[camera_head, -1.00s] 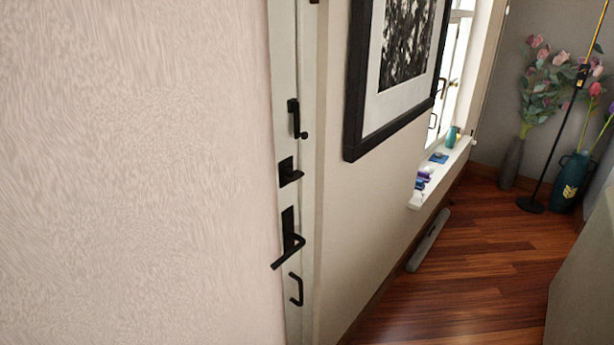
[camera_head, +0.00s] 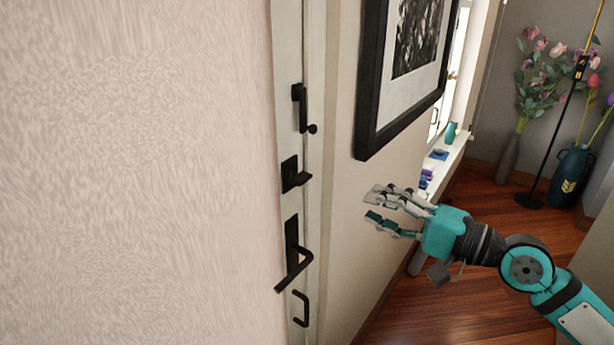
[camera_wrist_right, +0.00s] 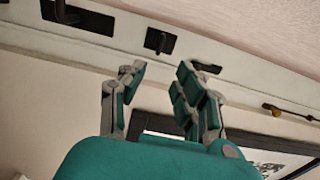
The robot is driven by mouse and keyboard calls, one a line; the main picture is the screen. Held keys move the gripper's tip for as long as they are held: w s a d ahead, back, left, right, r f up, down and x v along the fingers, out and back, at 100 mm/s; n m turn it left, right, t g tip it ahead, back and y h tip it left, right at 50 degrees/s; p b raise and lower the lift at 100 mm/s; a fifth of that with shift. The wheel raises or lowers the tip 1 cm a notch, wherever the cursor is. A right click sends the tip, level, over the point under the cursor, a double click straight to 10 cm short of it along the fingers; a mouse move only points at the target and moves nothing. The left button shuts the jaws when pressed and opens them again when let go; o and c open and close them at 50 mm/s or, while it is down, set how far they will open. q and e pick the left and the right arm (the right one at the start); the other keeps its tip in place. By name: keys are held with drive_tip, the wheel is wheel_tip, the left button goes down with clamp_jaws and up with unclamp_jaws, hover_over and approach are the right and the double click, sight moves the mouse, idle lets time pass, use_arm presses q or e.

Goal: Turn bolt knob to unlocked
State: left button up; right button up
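The bolt knob (camera_head: 296,176) is a small black turn piece on a square black plate on the narrow white door. In the head view it sticks out to the right, roughly level. The right wrist view also shows the bolt knob (camera_wrist_right: 158,41), past my fingertips. My right gripper (camera_head: 374,206) is teal and grey, open and empty, to the right of the knob and clear of it. In the wrist view its fingers (camera_wrist_right: 160,74) stand apart with nothing between them. My left gripper is not in view.
A black lever handle (camera_head: 294,262) is below the knob, a black latch (camera_head: 301,107) above it, and a pull (camera_head: 301,308) lowest. A framed picture (camera_head: 405,65) hangs right of the door. A textured pale wall (camera_head: 135,170) fills the left.

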drive_tip(key=p, duration=0.2)
approach(307, 180)
drive_tip(key=p+x, duration=0.2)
drive_tip(key=x, duration=0.8)
drive_tip(key=shift+w+a+f+p, duration=0.1)
drive_tip(key=shift+w+a+p, duration=0.25)
drive_tip(key=shift+a, duration=0.15)
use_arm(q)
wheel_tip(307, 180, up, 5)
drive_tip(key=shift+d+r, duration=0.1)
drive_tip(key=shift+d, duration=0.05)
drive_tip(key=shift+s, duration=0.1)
use_arm(e)
clamp_jaws()
